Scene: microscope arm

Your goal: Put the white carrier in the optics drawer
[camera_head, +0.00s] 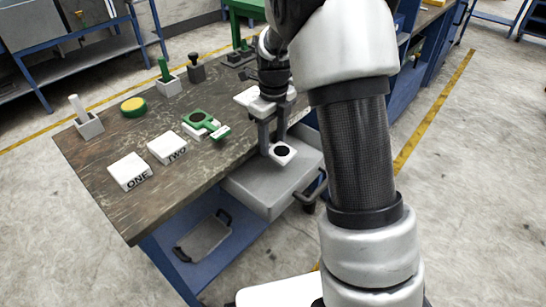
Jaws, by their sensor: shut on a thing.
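The white carrier (284,155) is a small white square piece with a dark round centre. My gripper (273,150) points down over the open drawer and is shut on the carrier. The optics drawer (262,192) is a grey drawer pulled out from the bench side, with a dark handle at its right. The carrier shows over the drawer's back part; the gap between it and the drawer floor cannot be told. The drawer's far corner is partly hidden by my gripper and arm.
White blocks marked ONE (129,171) and TWO (167,147) stand on the worn bench top (100,205). A green carrier (199,119) with a dark disc sits near the bench edge. A yellow-topped button (134,106) and several upright-handled items stand further back.

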